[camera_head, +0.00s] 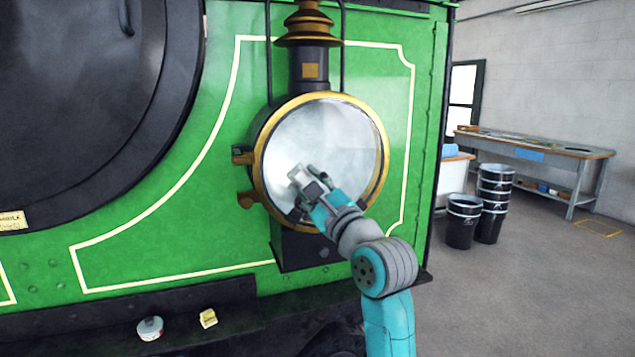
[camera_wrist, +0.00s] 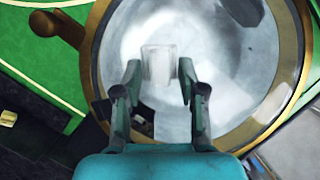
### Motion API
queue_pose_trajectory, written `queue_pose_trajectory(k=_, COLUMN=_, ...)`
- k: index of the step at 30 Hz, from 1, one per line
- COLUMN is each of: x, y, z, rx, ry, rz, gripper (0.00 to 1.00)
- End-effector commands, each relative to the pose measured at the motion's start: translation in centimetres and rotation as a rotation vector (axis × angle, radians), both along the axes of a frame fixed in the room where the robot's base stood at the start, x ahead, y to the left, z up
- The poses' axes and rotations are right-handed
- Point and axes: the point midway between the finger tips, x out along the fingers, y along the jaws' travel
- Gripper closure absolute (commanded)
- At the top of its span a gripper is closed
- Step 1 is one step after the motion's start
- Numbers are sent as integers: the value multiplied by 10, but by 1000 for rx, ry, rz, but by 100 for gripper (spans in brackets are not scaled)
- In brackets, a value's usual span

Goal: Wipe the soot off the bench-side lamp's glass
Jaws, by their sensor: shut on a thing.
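The glass is mostly pale and cloudy, with greyer patches and a darker band near the right edge in the head view. My gripper (camera_head: 309,188) is at the glass's lower left, shut on a small whitish pad (camera_wrist: 159,62). The pad is in front of the glass; I cannot tell whether it touches. My gripper hides part of the lower glass.
Brass knobs (camera_head: 246,199) stick out at the lamp's left. A round tin (camera_head: 150,328) and a small yellow block (camera_head: 208,318) sit on the dark ledge below. Black buckets (camera_head: 464,222) and a workbench (camera_head: 540,150) stand at right, with open floor in front.

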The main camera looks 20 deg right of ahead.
Motion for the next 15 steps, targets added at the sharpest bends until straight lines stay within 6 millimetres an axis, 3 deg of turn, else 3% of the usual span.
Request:
queue_pose_trajectory(k=8, x=3, y=3, z=-5, rx=1, ry=14, rz=6, gripper=100)
queue_pose_trajectory(k=15, x=-14, y=2, z=-4, rx=1, ry=10, rz=4, gripper=100)
